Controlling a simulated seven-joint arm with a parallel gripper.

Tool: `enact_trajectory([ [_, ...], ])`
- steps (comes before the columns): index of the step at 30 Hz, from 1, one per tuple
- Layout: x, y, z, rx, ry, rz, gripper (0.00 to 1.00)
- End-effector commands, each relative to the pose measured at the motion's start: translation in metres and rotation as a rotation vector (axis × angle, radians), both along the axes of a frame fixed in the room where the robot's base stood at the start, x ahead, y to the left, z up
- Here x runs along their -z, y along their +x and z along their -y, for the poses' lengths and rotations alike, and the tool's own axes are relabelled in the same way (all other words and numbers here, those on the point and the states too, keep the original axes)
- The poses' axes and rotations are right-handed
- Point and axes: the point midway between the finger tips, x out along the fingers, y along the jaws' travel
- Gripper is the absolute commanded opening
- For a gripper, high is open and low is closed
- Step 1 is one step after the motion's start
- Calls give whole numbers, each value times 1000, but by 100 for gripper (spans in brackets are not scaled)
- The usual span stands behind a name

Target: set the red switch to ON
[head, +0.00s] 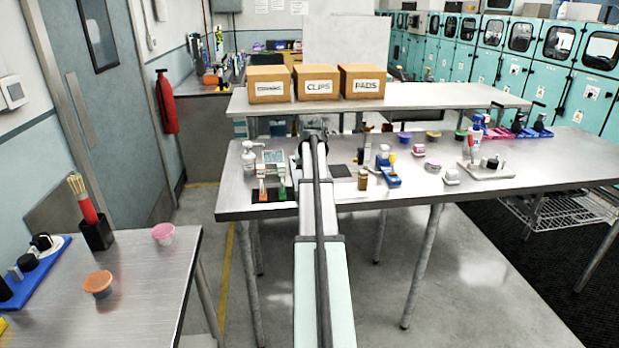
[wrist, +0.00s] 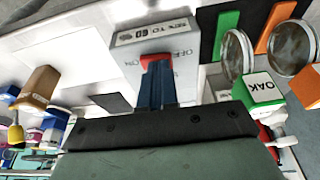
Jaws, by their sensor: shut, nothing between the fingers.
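The red switch (wrist: 152,58) shows in the wrist view on a grey-white box (wrist: 182,78), with OFF printed on its right and ON on its left. A printed label (wrist: 152,34) is on the box beyond it. My gripper (wrist: 157,70) has its blue fingers shut together with nothing between them. The fingertips overlap the near side of the red switch in this view; I cannot tell whether they touch it. The fingers hide part of the switch, and its exact tilt is unclear. In the head view my arm hides the switch.
A green holder (wrist: 228,30), an orange holder (wrist: 275,28) and round lenses (wrist: 236,54) stand close on the right. A brown block (wrist: 38,88) is left. In the head view, boxes (head: 318,82) stand on the raised shelf (head: 430,98).

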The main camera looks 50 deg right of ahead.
Motion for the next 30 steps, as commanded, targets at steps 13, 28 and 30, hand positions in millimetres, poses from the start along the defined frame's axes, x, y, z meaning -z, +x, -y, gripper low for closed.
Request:
enact_trajectory([
  [13, -61, -11, 3, 1, -2, 2, 0],
  [28, -127, -37, -1, 0, -1, 1, 0],
  [30, -130, -38, -1, 0, 1, 1, 0],
])
